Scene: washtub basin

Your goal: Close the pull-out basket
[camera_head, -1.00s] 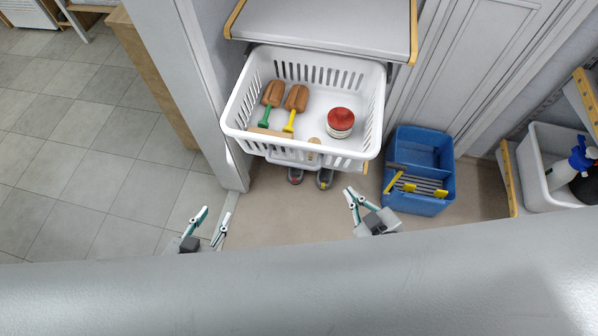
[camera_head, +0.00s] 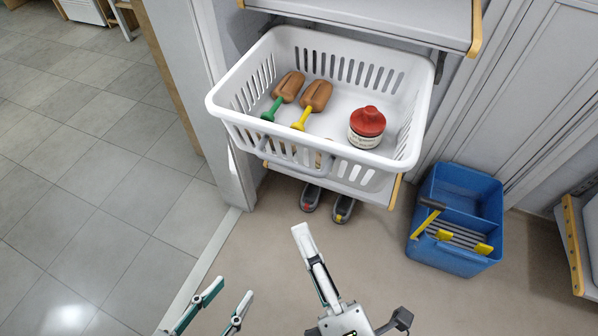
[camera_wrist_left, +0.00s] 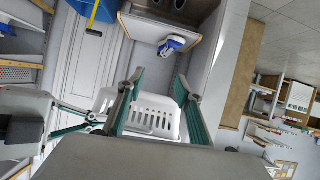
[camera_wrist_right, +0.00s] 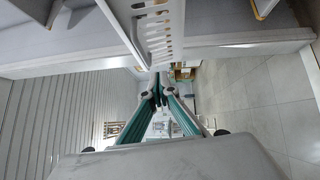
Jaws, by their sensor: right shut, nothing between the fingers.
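The white slotted pull-out basket (camera_head: 250,133) stands out in front of the cabinet, under a grey shelf top, in the head view. It holds two brown brushes with green and yellow handles (camera_head: 312,97) and a red-lidded jar (camera_head: 366,128). Its slotted side also shows in the right wrist view (camera_wrist_right: 158,35). My right gripper (camera_head: 302,233) is shut and empty, below and in front of the basket in the picture, apart from it. It also shows shut in the right wrist view (camera_wrist_right: 157,88). My left gripper (camera_head: 233,287) is open and empty, lower left.
A blue caddy (camera_head: 462,205) with yellow-handled tools stands on the floor right of the basket. Dark shoes (camera_head: 342,208) sit beneath the basket. The grey shelf top (camera_head: 390,20) is above its back. A white wall post (camera_head: 190,70) is at its left. Floor in front is clear.

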